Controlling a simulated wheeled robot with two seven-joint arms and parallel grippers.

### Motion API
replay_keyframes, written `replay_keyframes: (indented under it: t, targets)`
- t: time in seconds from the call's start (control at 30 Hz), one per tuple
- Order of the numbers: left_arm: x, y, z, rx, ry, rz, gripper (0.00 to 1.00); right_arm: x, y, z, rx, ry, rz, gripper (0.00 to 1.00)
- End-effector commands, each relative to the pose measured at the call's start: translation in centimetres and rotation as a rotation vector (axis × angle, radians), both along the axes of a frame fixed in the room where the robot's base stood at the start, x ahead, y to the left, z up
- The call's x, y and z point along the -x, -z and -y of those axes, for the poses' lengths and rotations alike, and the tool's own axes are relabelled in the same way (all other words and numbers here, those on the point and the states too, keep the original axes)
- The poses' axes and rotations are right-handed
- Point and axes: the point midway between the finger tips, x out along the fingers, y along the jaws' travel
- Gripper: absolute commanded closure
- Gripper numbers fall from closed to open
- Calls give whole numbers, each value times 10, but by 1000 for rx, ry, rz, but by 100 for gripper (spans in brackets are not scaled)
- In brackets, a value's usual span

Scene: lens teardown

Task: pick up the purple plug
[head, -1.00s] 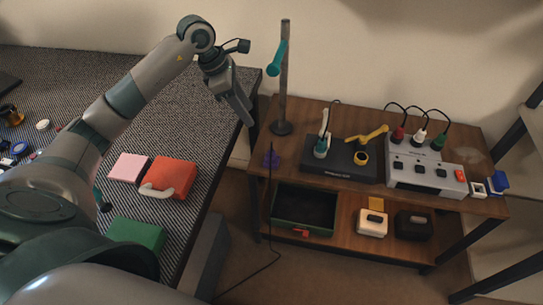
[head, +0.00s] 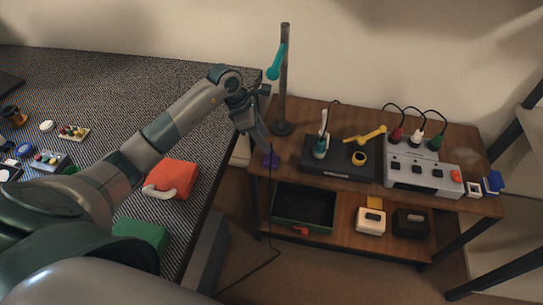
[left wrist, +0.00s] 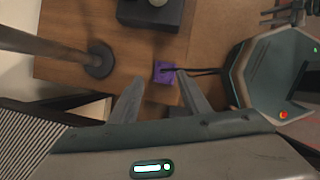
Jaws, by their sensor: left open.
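The purple plug (head: 271,160) lies on the left end of the wooden shelf top, with a dark cable running from it down to the floor. In the left wrist view the purple plug (left wrist: 164,72) shows just beyond my fingertips, roughly in line with the gap between them. My left gripper (head: 262,143) is open and empty, pointing down just above and beside the plug in the head view. In the left wrist view both fingers of my left gripper (left wrist: 158,82) stand apart.
A dark post on a round base (head: 281,128) with a teal clamp stands just behind the plug. A black station (head: 338,170) and a grey power strip (head: 425,178) sit to the right. A green bin (head: 303,207) is below. The striped table (head: 215,130) lies left.

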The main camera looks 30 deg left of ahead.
Motion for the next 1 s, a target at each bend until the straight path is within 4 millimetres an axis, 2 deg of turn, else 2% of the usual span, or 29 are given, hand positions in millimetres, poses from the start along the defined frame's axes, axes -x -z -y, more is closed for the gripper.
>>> replay_keyframes:
  t: [0.37,0.7,1.0]
  targets:
    - [0,4,3,2,0,-1,57,-2,-5,-1,-3,-1,12,69]
    - [-2,39,18,3,-1,-2,57,-8,-16,-14,-32,-12,97,69]
    - [-4,48,20,0,0,1,57,-10,-17,-16,-35,-14,109,69]
